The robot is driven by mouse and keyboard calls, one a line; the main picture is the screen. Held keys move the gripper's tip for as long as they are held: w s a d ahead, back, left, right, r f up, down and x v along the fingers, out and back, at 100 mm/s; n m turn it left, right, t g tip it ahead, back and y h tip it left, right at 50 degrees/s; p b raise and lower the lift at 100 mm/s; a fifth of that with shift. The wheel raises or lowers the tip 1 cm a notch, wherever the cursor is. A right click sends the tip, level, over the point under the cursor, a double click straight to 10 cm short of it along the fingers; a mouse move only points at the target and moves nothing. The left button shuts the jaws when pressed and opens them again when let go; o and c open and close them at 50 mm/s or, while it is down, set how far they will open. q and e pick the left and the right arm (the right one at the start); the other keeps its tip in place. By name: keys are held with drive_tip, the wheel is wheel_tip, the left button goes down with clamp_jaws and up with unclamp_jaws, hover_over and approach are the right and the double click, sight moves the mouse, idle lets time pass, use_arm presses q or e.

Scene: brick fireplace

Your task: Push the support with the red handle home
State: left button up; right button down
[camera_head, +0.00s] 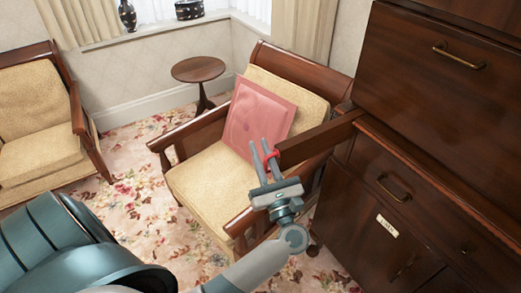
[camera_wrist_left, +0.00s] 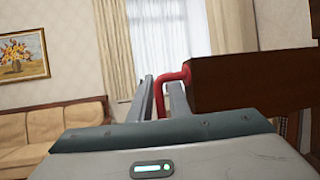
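The support (camera_head: 318,137) is a dark wooden bar jutting out from the front of the tall cabinet, over the armchair's right side. Its red handle (camera_head: 272,157) is a small bent loop on its outer end. In the left wrist view the support (camera_wrist_left: 245,82) fills the right side, with the red handle (camera_wrist_left: 172,76) at its left end. My left gripper (camera_head: 260,144) is at the handle, its two fingers close together on either side of the red bar; they appear shut on it. Their contact is partly hidden. My right gripper is in neither view.
The dark cabinet (camera_head: 420,165) with brass pulls fills the right. An armchair (camera_head: 215,185) with a pink cushion (camera_head: 258,112) stands close beneath the gripper. A round side table (camera_head: 198,69) and another armchair (camera_head: 35,125) stand farther off. Flowered carpet lies open between the chairs.

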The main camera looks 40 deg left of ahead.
use_arm(q)
clamp_jaws()
idle(1.4)
